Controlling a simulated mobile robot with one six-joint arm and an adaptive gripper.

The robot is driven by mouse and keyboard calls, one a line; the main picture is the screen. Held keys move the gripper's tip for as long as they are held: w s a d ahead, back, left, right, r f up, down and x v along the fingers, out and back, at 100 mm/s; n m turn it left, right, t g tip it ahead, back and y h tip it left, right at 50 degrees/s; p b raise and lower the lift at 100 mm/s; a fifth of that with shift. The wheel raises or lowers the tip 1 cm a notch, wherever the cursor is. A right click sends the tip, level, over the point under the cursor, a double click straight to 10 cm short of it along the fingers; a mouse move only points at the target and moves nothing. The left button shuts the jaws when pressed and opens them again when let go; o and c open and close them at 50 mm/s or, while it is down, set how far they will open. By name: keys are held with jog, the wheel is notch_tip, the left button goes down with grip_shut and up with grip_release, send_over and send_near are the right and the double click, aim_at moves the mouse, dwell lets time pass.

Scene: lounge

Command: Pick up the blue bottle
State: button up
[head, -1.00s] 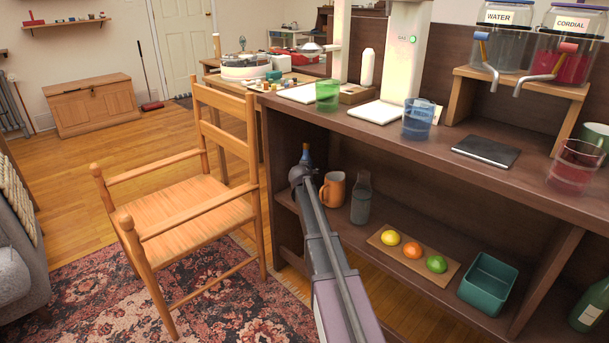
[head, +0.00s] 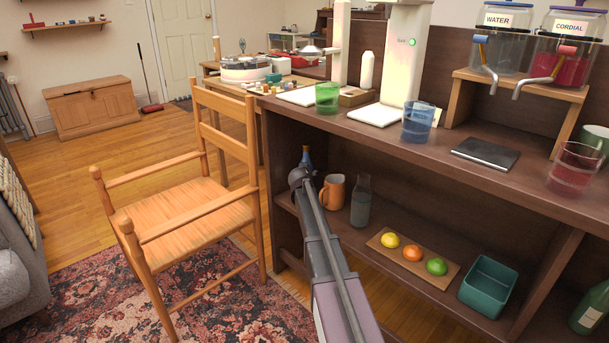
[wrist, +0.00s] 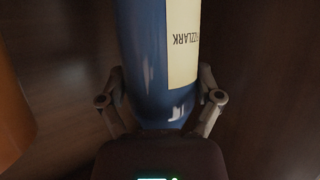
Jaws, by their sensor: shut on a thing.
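The blue bottle (head: 306,157) stands on the lower shelf side of the wooden counter unit, with only its top showing past my arm in the head view. In the wrist view the blue bottle (wrist: 145,60) fills the middle, with a cream label whose print appears upside down. My gripper (wrist: 161,92) has a finger on each side of the bottle and is shut on it. In the head view the fingers are hidden behind my wrist. I cannot tell whether the bottle's base touches the shelf.
A fruit board (head: 398,262) and a green bin (head: 487,287) are further right. The counter top (head: 470,180) is above. A wooden chair (head: 180,213) is to the left.

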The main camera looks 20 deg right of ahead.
aim_at(306, 148)
jog(key=shift+r, duration=0.1)
notch_tip(306, 148, up, 10)
jog(key=p, duration=1)
dwell(0.8)
